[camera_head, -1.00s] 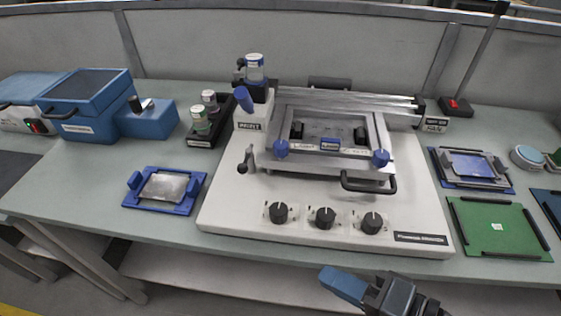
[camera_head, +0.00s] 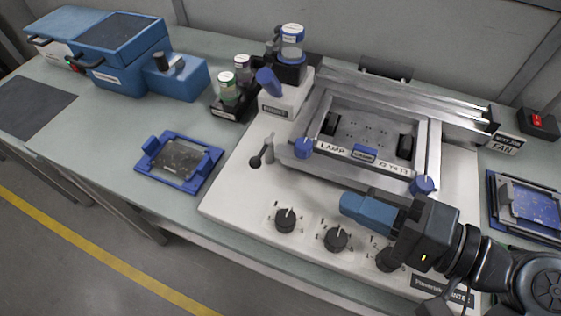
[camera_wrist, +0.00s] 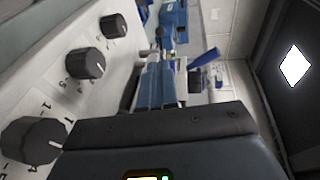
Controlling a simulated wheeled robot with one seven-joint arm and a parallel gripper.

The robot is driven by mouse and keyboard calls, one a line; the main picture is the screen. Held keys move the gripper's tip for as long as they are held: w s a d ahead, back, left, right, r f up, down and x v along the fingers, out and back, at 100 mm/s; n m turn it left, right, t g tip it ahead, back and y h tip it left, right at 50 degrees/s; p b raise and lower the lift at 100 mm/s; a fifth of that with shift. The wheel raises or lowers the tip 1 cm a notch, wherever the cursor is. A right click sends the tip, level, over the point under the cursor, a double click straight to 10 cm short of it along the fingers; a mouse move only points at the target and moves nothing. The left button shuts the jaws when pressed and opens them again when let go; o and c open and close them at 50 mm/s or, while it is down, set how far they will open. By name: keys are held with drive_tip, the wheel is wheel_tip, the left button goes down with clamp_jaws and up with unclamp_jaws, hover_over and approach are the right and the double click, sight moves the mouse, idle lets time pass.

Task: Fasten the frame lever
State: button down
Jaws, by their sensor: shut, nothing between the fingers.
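The metal frame (camera_head: 437,150) lies flat on the white machine (camera_head: 235,195), with blue knobs (camera_head: 305,147) (camera_head: 424,185) at its front corners. A small grey lever with a black ball (camera_head: 262,156) stands left of the frame. A thick blue handle (camera_head: 269,82) rises tilted from the white post behind it; a blue lever also shows in the wrist view (camera_wrist: 206,59). Which one is the frame lever I cannot tell. My gripper (camera_head: 345,203) is shut and empty over the machine's front, right of the small lever and apart from it. Its blue fingers show in the wrist view (camera_wrist: 158,85).
Black dials (camera_head: 286,220) line the machine's front below my gripper. A blue fixture (camera_head: 180,162) lies on the table to the left. Jars (camera_head: 228,88) stand in a black holder behind it. A blue box (camera_head: 120,50) stands at the back left.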

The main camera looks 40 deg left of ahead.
sight(260, 165)
drive_tip(key=shift+a, duration=0.1)
drive_tip(key=a+f, duration=0.1)
drive_tip(key=a, duration=0.3)
drive_tip(key=a+p, duration=0.1)
drive_tip(key=a, duration=0.4)
drive_tip(key=a+f+p, duration=0.1)
drive_tip(key=a, duration=0.3)
drive_tip(key=shift+s+a+f, duration=0.3)
drive_tip(key=shift+f, duration=0.05)
drive_tip(key=shift+s, duration=0.1)
